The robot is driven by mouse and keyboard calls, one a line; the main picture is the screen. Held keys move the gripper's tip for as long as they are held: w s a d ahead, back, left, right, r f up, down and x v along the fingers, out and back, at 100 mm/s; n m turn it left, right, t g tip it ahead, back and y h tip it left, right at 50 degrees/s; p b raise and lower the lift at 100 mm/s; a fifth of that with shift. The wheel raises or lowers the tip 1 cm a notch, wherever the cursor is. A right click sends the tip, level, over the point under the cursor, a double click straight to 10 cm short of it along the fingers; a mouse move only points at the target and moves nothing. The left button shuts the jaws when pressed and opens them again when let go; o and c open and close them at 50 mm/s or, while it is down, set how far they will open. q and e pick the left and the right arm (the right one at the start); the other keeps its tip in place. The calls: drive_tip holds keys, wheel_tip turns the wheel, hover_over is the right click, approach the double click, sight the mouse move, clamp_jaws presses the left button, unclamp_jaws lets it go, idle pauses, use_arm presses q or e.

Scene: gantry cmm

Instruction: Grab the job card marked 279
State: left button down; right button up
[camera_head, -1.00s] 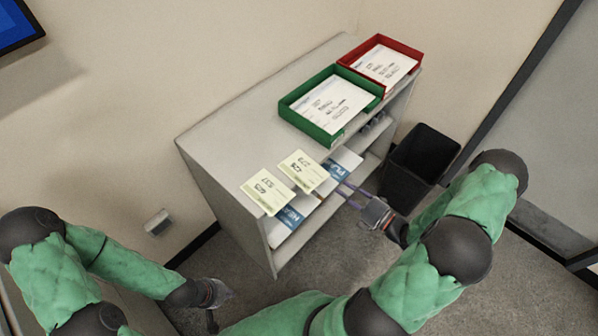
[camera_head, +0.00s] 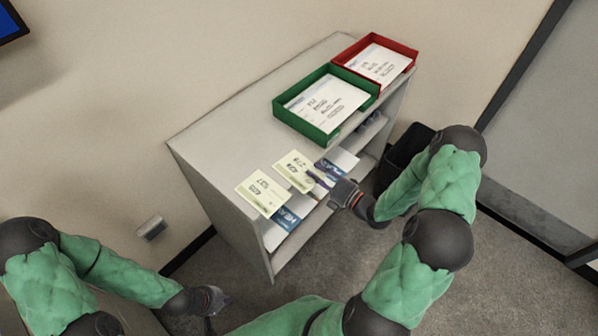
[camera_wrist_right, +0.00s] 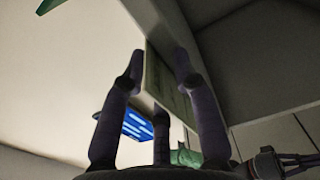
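Two pale yellow job cards stick out over the front edge of the grey cabinet top. The right card (camera_head: 295,170) appears marked 279, though the print is small; the left card (camera_head: 262,193) appears marked 537. My right gripper (camera_head: 318,180) is at the front corner of the right card. In the right wrist view its fingers (camera_wrist_right: 160,100) are spread, with the card's edge (camera_wrist_right: 160,82) between them; firm contact does not show. My left gripper (camera_head: 217,300) hangs low at the left, away from the cards; its fingers are too small to read.
The grey cabinet (camera_head: 215,150) carries a green tray (camera_head: 306,130) and a red tray (camera_head: 408,55) with papers. Blue-and-white leaflets (camera_head: 287,218) lie on the shelf below the cards. A black bin (camera_head: 398,160) stands right of the cabinet, partly behind my right arm.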

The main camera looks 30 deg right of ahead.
drive_tip(key=shift+w, duration=0.1)
clamp_jaws()
idle(0.4)
